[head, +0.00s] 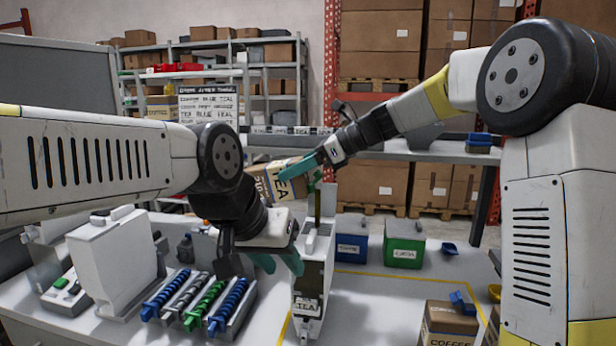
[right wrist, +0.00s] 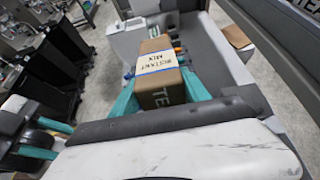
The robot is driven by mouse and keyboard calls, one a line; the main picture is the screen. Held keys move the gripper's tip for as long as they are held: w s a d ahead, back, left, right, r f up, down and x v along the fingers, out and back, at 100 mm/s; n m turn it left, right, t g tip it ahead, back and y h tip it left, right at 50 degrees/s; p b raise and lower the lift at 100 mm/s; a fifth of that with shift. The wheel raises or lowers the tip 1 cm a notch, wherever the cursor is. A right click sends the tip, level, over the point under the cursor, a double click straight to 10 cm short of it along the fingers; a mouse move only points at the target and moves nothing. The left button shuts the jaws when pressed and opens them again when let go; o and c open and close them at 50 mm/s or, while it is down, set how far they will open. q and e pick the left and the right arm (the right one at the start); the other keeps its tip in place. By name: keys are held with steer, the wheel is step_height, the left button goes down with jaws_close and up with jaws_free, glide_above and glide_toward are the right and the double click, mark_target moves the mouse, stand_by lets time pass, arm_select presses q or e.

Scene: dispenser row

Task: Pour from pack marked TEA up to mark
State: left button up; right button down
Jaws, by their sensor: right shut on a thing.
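My right gripper (head: 308,172) is shut on the brown pack marked TEA (head: 280,186), tilted above the dispenser marked TEA (head: 309,285). In the right wrist view the pack (right wrist: 162,92) sits between the teal fingers, with a white label on one face and "TE" on another. A narrow olive strip (head: 317,205) runs down towards the dispenser's top; I cannot tell whether it is falling contents. The dispenser's mark and fill level cannot be made out. My left gripper (head: 277,264) is just left of the dispenser, its fingers apart with nothing seen between them.
A blue bin (head: 352,248) and a green bin (head: 404,251) stand right of the dispenser. A coffee box (head: 447,326) is at the front right. A rack of blue, grey and green coils (head: 200,300) and a white machine (head: 112,265) stand left. Clear table lies between dispenser and coffee box.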

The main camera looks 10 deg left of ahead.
steer(key=shift+d+f+y, duration=0.4)
steer(key=shift+y, duration=0.5)
steer(key=shift+d+f+y, duration=0.4)
steer(key=shift+y, duration=0.5)
stand_by(6.2)
